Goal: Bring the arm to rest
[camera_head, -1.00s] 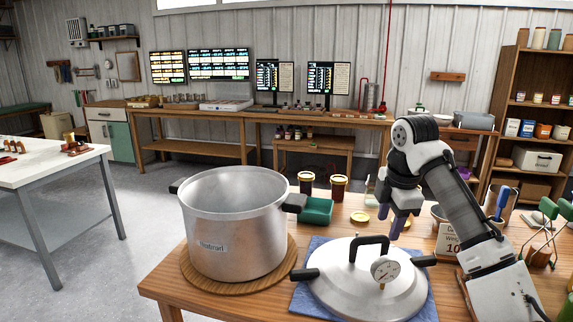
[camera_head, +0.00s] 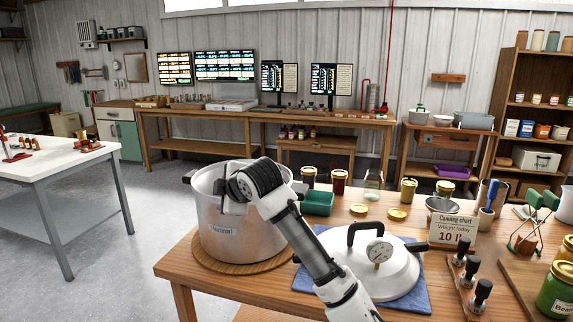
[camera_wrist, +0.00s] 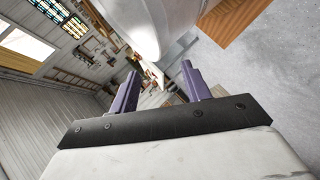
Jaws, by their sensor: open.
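My gripper shows in the wrist view (camera_wrist: 160,92), its two purple fingers apart with nothing between them. In the head view my arm reaches across in front of the large metal pot (camera_head: 215,228), and its wrist covers part of the pot's rim and wall. The pot stands upright on a round wooden board (camera_head: 222,266). In the wrist view the pale curved wall at the top, beside the fingers, looks like the pot (camera_wrist: 165,25). I cannot tell whether my gripper touches it.
A lid with a gauge (camera_head: 385,270) lies on a blue cloth (camera_head: 412,300) right of the pot.

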